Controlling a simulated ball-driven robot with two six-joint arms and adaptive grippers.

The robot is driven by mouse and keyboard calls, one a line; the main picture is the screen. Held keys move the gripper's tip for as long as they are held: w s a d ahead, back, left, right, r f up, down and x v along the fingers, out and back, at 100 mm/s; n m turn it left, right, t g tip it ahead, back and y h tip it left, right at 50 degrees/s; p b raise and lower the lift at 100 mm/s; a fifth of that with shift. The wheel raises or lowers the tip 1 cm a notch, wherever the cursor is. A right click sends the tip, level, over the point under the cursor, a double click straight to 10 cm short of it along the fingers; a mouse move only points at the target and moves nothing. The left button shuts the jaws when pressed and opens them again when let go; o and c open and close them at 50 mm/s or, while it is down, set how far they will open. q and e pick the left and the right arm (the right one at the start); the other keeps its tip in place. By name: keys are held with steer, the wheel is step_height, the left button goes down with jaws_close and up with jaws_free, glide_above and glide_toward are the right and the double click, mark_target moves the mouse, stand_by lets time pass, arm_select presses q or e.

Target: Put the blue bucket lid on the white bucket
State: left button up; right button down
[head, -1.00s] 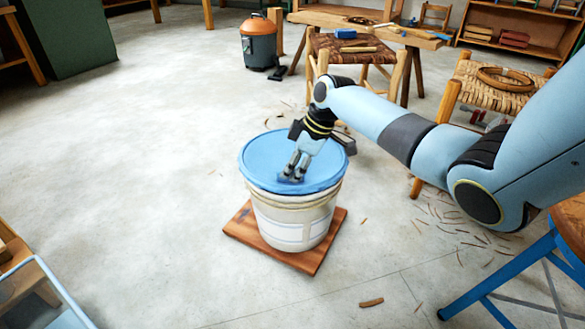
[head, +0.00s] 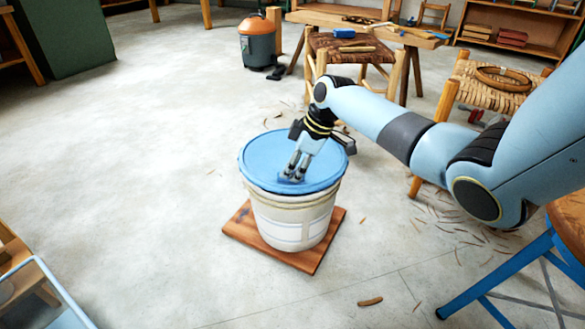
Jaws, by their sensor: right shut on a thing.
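The white bucket (head: 290,222) stands upright on a square wooden board on the floor. The blue bucket lid (head: 265,160) lies over the bucket's mouth and looks about level. I cannot tell whether it is pressed down all round its rim. My right gripper (head: 292,177) reaches down from the right and is shut on the lid's small blue grip near the middle of its top. The fingers hide part of that grip. My left gripper is out of view.
The wooden board (head: 252,238) sticks out around the bucket's base. A woven stool (head: 497,85) and a blue-legged seat (head: 510,275) stand at right. Wood shavings lie on the floor. An orange and grey vacuum (head: 258,42) stands behind.

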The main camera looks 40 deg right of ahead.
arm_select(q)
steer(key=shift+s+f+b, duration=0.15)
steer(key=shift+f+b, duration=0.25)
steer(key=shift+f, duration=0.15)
arm_select(e)
steer(key=shift+f, duration=0.75)
steer(key=c, duration=1)
jaws_free()
steer(key=shift+o, duration=0.2)
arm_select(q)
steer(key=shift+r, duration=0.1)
arm_select(e)
steer(key=shift+r, duration=0.1)
steer(key=shift+r+p, duration=3.05)
steer(key=shift+r, duration=0.45)
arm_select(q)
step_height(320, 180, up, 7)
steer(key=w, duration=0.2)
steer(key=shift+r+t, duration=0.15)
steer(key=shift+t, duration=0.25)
arm_select(e)
steer(key=shift+f, duration=0.1)
steer(key=shift+s, duration=0.1)
